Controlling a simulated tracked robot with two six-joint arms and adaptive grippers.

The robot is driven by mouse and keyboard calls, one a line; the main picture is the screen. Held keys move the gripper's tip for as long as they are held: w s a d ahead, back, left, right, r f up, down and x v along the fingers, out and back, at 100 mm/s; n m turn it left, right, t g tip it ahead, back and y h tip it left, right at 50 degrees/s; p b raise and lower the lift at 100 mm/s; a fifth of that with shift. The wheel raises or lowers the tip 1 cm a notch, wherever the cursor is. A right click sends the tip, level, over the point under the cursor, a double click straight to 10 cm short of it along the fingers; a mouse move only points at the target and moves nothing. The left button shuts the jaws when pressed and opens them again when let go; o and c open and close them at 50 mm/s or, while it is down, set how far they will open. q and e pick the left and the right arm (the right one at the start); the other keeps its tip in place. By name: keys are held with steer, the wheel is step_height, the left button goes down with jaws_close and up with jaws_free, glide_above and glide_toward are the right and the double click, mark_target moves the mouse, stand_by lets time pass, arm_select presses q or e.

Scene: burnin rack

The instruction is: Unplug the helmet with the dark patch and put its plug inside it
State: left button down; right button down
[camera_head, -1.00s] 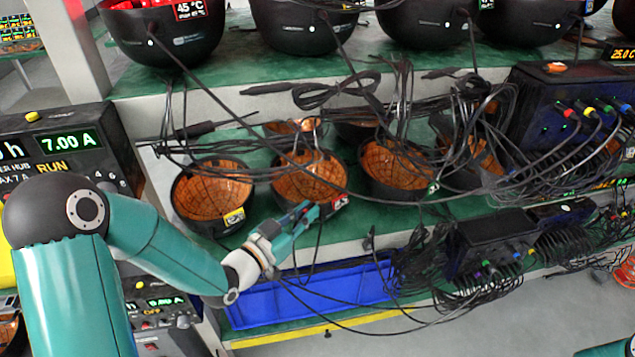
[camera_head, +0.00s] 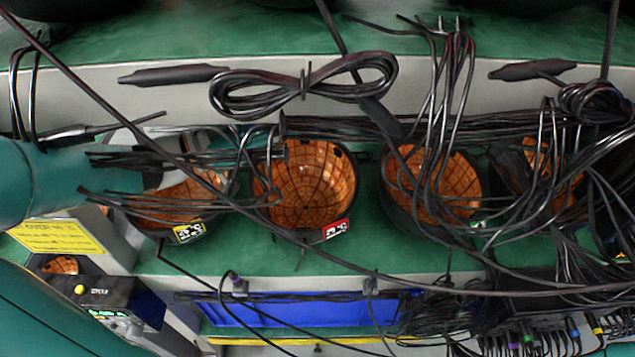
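Helmets with orange gridded insides lie open on the green shelf: a yellow-tagged one (camera_head: 185,193) at left, a red-tagged one (camera_head: 305,195) in the middle, a green-tagged one (camera_head: 430,185) right of it, and another (camera_head: 550,170) at far right, mostly behind cables. Small dark spots show near the red-tagged helmet's upper rim; I cannot tell which helmet has the dark patch. My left gripper (camera_head: 258,143) reaches in from the left, over the yellow-tagged helmet to the red-tagged one's upper left rim. Cables cover it, hiding its opening and any plug. My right gripper is out of view.
A coiled black cable (camera_head: 305,85) hangs along the grey shelf edge (camera_head: 440,75). Loose cables cross the helmets. A blue bin (camera_head: 290,312) is below. A black hub (camera_head: 540,295) with coloured plugs stands at lower right. Green shelf in front of the helmets is partly clear.

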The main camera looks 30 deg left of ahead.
arm_select(q)
step_height(320, 180, down, 6)
steer(key=b, duration=0.5)
steer(key=shift+d+r, duration=0.1)
steer(key=c, duration=1.1)
jaws_free()
steer(key=shift+r, duration=0.15)
step_height(320, 180, up, 10)
steer(key=shift+f, duration=0.15)
steer(key=shift+f, duration=0.15)
